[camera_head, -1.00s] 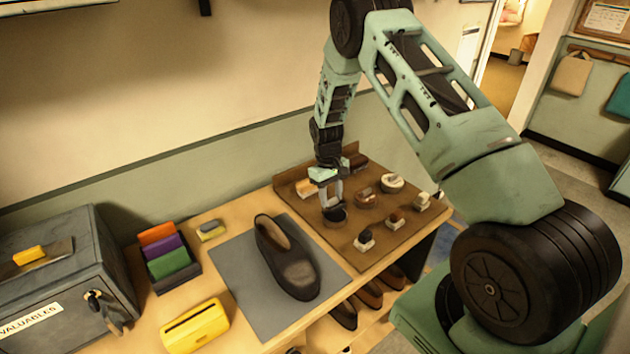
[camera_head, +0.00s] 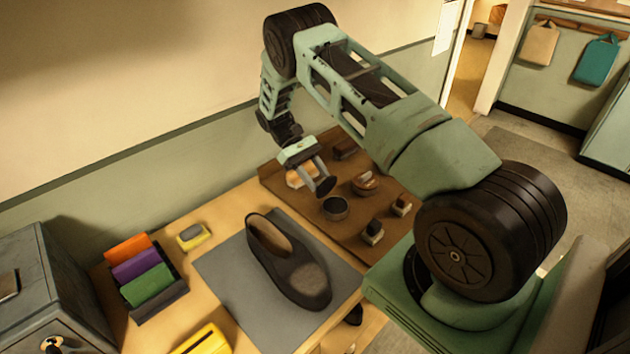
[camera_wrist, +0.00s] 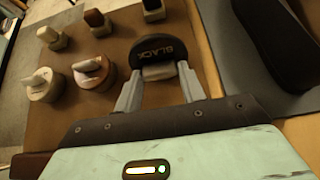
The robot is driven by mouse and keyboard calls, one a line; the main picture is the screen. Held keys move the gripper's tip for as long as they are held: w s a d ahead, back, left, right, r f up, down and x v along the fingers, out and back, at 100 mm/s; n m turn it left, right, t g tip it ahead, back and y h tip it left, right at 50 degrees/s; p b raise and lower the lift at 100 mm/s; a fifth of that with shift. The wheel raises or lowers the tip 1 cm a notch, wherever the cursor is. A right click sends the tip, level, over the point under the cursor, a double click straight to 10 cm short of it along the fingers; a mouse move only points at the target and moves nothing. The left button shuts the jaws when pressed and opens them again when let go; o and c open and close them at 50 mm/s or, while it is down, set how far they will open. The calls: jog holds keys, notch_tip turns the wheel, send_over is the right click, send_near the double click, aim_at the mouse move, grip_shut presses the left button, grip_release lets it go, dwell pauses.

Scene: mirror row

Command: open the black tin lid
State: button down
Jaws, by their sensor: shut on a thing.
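The tin is not clearly seen in that view.
The brown board (camera_head: 290,203) also holds a brown tin (camera_head: 364,184) and small brushes (camera_head: 374,232). A dark shoe (camera_head: 290,262) lies on the grey mat (camera_head: 225,270) to the left. A rack of coloured cloths (camera_head: 145,275) stands further left.

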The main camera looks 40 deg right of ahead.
jog(key=shift+w+f+g+b, duration=0.2)
jog(key=shift+g+b, duration=0.1)
jog(key=shift+g, duration=0.2)
jog(key=c, duration=0.8)
grip_release()
jog(key=shift+c, duration=0.2)
jog(key=shift+r, duration=0.1)
notch_tip(320, 180, up, 10)
jog(key=b, duration=0.3)
